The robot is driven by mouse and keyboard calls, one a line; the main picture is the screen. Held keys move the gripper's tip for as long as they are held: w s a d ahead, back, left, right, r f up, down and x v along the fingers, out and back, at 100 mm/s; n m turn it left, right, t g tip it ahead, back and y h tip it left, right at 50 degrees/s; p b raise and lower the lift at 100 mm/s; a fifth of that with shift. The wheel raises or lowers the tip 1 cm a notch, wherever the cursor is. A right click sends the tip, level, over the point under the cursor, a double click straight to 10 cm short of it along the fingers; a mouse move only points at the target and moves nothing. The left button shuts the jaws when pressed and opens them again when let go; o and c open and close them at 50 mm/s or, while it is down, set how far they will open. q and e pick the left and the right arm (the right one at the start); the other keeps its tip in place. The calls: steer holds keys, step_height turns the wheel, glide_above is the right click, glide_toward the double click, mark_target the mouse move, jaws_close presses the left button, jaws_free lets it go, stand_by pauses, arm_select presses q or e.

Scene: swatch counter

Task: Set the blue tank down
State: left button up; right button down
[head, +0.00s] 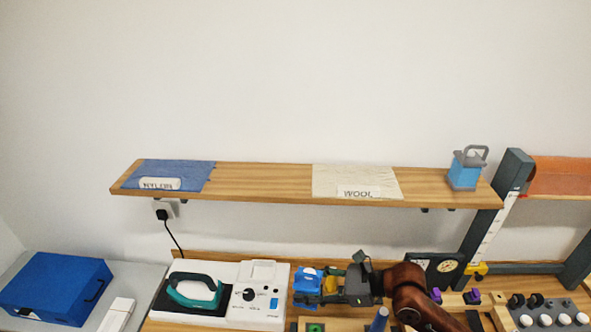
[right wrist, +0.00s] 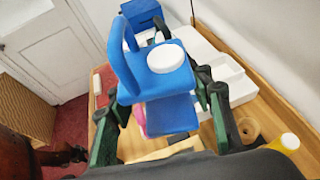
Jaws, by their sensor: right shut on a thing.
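The blue tank (right wrist: 153,75), with a loop handle and a round white cap, is between the fingers of my right gripper (right wrist: 160,100) in the right wrist view. That gripper is shut on it. In the head view the blue tank (head: 306,283) shows at the left end of my right gripper (head: 322,287), just right of the white appliance base. I cannot tell whether its underside touches the counter. My left gripper is not in view.
A teal-handled iron (head: 193,290) sits on the white base (head: 262,275) to the left. A blue box (head: 55,287) lies further left. The wall shelf (head: 262,180) above holds two swatches and a grey-and-blue tank (head: 465,172). Parts crowd the counter's right.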

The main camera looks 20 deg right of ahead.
steer(key=w+a+r+n+g+p, duration=0.1)
steer(key=w+a+r+p, duration=0.2)
steer(key=r, duration=1)
steer(key=w+a+r+n+y+p, duration=0.15)
steer(key=r+p, duration=0.45)
steer(key=r, duration=0.8)
steer(key=w+a+r+g+p, duration=0.1)
steer(key=w+a+r+p, duration=0.25)
steer(key=r, duration=0.95)
steer(key=w+f, duration=0.3)
steer(key=w, duration=0.1)
steer(key=w+d+f+p, duration=0.1)
steer(key=w+f, duration=0.2)
steer(key=w, duration=0.2)
steer(key=w+f+p, duration=0.1)
steer(key=w+f, duration=0.3)
steer(key=w, duration=0.1)
steer(key=shift+d, duration=0.2)
step_height(320, 180, down, 2)
steer(key=shift+f+p, duration=0.2)
steer(key=shift+p, duration=0.7)
steer(key=shift+f+g, duration=0.3)
